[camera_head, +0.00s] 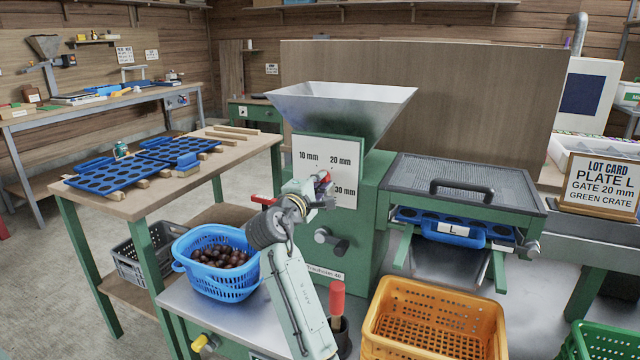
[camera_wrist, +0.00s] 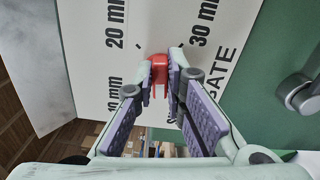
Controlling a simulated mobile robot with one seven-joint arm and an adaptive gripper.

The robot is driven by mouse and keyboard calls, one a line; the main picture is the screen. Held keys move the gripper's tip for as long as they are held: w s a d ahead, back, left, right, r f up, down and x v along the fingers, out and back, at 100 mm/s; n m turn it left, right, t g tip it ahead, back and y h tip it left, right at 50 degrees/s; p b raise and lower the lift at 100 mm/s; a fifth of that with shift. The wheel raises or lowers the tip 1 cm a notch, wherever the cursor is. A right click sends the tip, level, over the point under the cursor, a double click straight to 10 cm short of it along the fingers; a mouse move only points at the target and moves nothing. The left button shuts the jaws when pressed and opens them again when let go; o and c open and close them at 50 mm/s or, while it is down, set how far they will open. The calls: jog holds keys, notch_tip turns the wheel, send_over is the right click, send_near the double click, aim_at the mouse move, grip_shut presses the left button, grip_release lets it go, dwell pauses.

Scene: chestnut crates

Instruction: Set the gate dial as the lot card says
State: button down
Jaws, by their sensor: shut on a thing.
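The lot card (camera_head: 602,184) at the right reads PLATE L, GATE 20 mm, GREEN CRATE. The white gate dial face (camera_head: 326,150) is on the green machine below the hopper, marked 10 mm, 20 mm and 30 mm. The handle shows as a small red part (camera_head: 324,177) in the head view. My gripper hides its pivot, and I cannot tell its exact setting.
A steel hopper (camera_head: 340,97) tops the machine. A plate labelled L (camera_head: 453,231) sits under the mesh cover (camera_head: 450,183). A blue basket (camera_head: 215,285) of chestnuts, an orange crate (camera_head: 432,299), a green crate (camera_head: 604,340) and a red-handled tool (camera_head: 337,300) stand around my arm.

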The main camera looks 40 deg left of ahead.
jog(key=shift+s+a+f+m+b, duration=0.15)
jog(key=shift+m+b, duration=1.7)
jog(key=shift+m, duration=2.7)
jog(key=shift+w+a+f+m+b, duration=0.1)
jog(key=shift+m+b, duration=1.75)
jog(key=shift+m, duration=2.75)
jog(key=shift+s+a+f+m+b, duration=0.15)
jog(key=shift+m+b, duration=1.7)
jog(key=shift+m, duration=2.7)
jog(key=shift+w, duration=0.1)
jog(key=c, duration=1.6)
grip_release()
jog(key=shift+r, duration=0.1)
jog(key=shift+c, duration=0.2)
